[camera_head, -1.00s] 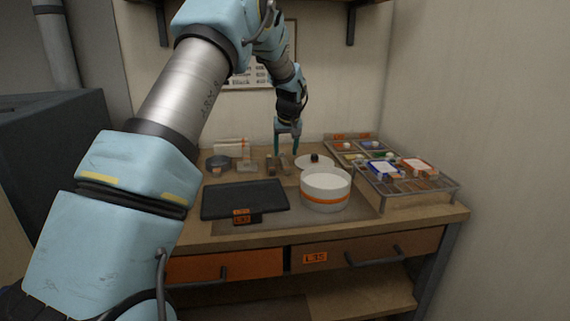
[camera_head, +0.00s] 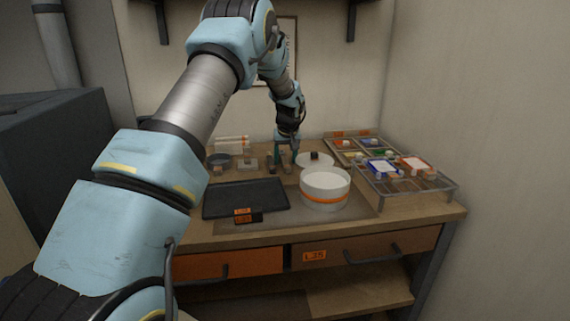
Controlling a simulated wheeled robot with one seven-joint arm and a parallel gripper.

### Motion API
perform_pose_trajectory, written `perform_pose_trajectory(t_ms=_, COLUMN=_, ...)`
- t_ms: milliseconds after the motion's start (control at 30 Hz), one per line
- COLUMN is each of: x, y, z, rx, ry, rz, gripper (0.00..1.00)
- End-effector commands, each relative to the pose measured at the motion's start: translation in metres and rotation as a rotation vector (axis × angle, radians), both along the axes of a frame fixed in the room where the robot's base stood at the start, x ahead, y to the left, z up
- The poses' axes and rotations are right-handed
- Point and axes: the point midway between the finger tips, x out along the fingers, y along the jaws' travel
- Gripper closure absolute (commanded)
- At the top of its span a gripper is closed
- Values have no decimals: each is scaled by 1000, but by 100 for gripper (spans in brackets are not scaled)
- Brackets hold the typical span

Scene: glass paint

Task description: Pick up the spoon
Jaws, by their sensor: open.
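My gripper (camera_head: 286,155) points down at the back of the workbench, with its fingers low among small items behind the dark tray and the white pot. Its fingers look parted, with nothing clearly between them. Small brown block-like pieces (camera_head: 270,163) stand right by the fingertips, and I cannot tell whether they touch. I cannot make out a spoon; at this size it may be hidden by the gripper or among these pieces.
A white pot with an orange band (camera_head: 325,189) stands in front of a white lid with a dark knob (camera_head: 314,160). A dark flat tray (camera_head: 245,198) lies to the left. Racks with coloured items (camera_head: 405,180) fill the right side. A wall rises behind the bench.

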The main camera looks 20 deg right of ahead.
Motion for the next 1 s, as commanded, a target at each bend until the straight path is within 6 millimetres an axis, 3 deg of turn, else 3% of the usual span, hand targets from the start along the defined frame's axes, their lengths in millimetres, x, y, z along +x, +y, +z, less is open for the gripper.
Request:
perform_pose_trajectory(t_ms=500, x=0, y=0, z=-3, rx=0, ry=0, rz=-1, gripper=39)
perform_pose_trajectory(t_ms=1000, x=0, y=0, z=-4, rx=1, ry=1, rz=0, gripper=95)
